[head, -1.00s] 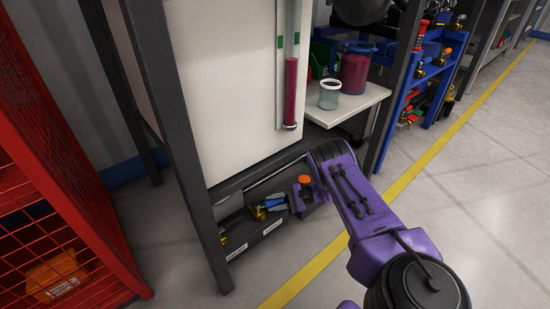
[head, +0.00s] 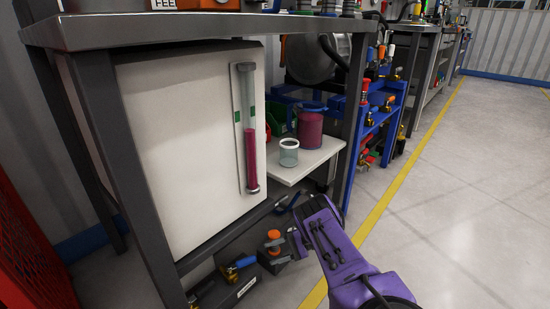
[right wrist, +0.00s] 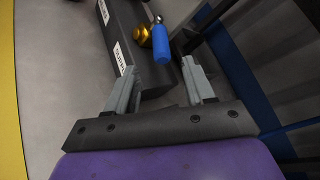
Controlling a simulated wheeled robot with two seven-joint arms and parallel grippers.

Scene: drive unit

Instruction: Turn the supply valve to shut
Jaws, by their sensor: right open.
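A brass valve with a blue handle (head: 238,268) sits on a low dark block (head: 238,292) under the bench. In the right wrist view the blue handle (right wrist: 161,45) and its brass body (right wrist: 141,35) lie just beyond my finger tips. My left gripper is out of view.
A bench leg (head: 152,200) stands left of the block. A white panel with a red-filled sight tube (head: 251,160) hangs above. A small shelf (head: 310,160) holds a clear cup and a red-filled container. Open floor lies right of the yellow line (head: 372,215).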

